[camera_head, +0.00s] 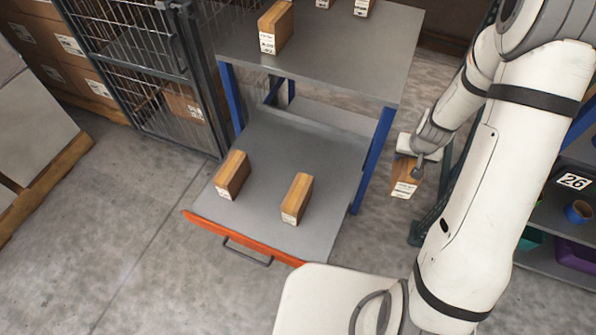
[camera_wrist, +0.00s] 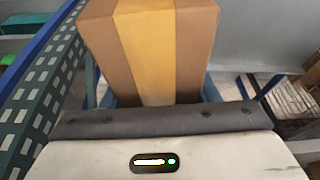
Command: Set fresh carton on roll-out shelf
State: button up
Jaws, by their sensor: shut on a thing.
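My gripper (camera_head: 418,165) is shut on a brown carton (camera_head: 405,178) with a yellow tape band and a white label. It holds the carton in the air to the right of the blue-legged rack. In the wrist view the carton (camera_wrist: 150,50) fills the top middle, and the fingertips are largely hidden. The roll-out shelf (camera_head: 262,215) is the lower grey one, pulled out, with an orange front edge and a handle. Two cartons stand on it, one at left (camera_head: 231,175) and one near the middle (camera_head: 297,198). Bare surface shows around them.
The grey upper shelf (camera_head: 350,60) bears several cartons, one at its left (camera_head: 275,27). A blue post (camera_head: 373,160) stands between my gripper and the roll-out shelf. A wire cage (camera_head: 135,60) is at left.

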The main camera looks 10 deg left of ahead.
aim_at(323, 215)
jog(key=z, duration=0.75)
jog(key=k, duration=1.3)
jog(key=u, duration=0.4)
jog(key=i, duration=1)
jog(key=u, duration=0.1)
